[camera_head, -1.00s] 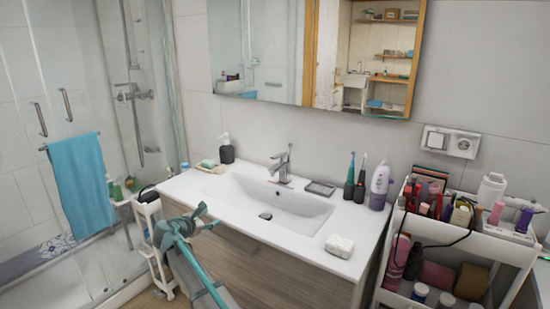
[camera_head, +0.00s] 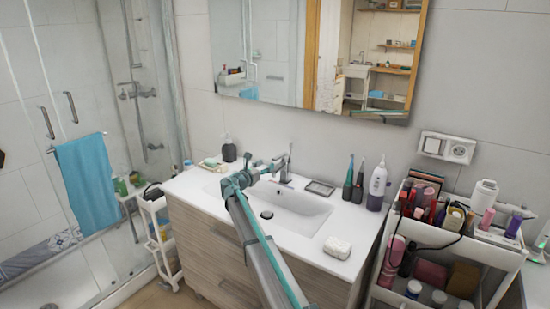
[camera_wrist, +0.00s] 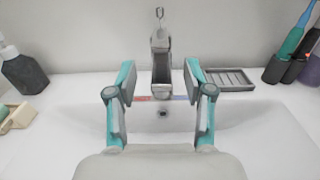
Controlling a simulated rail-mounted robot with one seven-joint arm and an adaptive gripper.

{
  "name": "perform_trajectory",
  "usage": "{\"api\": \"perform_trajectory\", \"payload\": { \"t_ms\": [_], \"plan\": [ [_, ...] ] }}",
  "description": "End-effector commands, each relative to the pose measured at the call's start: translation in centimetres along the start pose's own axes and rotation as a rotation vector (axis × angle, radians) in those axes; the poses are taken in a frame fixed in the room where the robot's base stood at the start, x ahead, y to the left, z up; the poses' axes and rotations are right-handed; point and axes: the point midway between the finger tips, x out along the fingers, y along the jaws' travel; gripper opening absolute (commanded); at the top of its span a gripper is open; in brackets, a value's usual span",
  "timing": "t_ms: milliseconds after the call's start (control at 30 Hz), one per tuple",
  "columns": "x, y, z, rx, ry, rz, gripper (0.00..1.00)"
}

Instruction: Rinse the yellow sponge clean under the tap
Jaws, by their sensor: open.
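The tap (camera_head: 287,172) stands upright at the back of the white sink basin (camera_head: 305,212). My gripper (camera_head: 262,168) is over the basin's left part, close to the tap. In the wrist view my open, empty gripper (camera_wrist: 160,78) has the tap (camera_wrist: 161,48) between its fingers in the picture; I cannot tell whether they touch it. No clearly yellow sponge shows. A pale cream block (camera_head: 337,247) lies on the counter's front right. A small cream and green item (camera_head: 210,164) lies at the counter's back left. I cannot tell which is the sponge.
A dark soap dispenser (camera_head: 229,150) stands left of the tap, and a grey soap dish (camera_head: 320,187) lies right of it. A crowded cosmetics cart (camera_head: 450,250) is at the right.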

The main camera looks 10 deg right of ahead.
Motion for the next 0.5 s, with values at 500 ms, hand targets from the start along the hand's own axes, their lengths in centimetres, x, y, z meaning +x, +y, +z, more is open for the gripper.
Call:
{"api": "perform_trajectory", "payload": {
  "t_ms": [500],
  "plan": [
    [8.1, 0.1, 0.2, 0.001, 0.0, -0.001, 0.52]
  ]
}}
